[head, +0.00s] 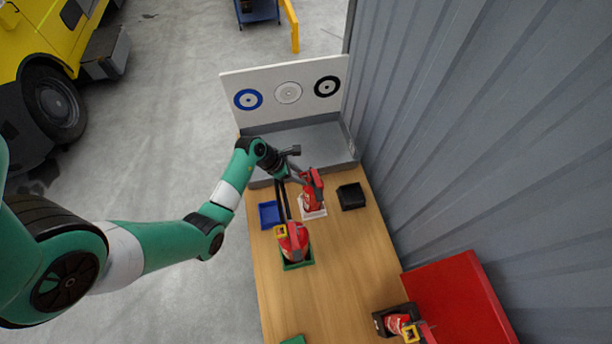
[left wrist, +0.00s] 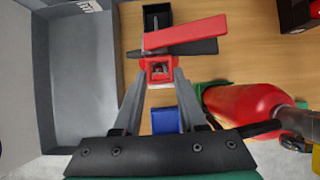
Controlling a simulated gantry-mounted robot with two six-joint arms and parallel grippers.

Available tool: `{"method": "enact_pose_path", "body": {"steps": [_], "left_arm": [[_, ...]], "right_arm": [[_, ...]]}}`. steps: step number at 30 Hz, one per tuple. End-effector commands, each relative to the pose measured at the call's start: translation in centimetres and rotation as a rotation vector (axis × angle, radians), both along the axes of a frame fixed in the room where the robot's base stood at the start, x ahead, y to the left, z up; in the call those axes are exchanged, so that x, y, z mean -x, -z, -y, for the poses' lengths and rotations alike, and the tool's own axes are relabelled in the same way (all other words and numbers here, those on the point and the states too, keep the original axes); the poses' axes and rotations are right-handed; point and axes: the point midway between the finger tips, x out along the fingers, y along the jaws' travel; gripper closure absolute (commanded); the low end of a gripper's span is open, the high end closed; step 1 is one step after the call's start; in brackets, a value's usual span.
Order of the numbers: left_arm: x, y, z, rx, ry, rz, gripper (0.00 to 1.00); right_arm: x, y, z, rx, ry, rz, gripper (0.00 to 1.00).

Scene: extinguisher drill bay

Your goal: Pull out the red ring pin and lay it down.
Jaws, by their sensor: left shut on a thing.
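My right gripper is in neither view.
A blue tray (head: 268,215) lies left of the pad and a black box (head: 351,196) right of it. Another extinguisher (head: 294,241) stands in a green tray nearer. A third (head: 397,323) is at the front right beside a red box (head: 460,298). A grey tray (head: 310,140) lies behind.

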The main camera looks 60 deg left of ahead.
Motion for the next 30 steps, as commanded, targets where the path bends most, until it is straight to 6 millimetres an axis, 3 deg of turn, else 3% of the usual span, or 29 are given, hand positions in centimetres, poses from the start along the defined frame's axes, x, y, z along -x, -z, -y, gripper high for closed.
{"method": "enact_pose_path", "body": {"steps": [8,30], "left_arm": [[0.4,-0.1,-0.1,0.001,-0.002,0.000,1.00],[4.0,0.2,-0.7,0.003,-0.001,-0.007,1.00]], "right_arm": [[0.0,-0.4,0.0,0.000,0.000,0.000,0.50],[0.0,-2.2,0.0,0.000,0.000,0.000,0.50]]}}
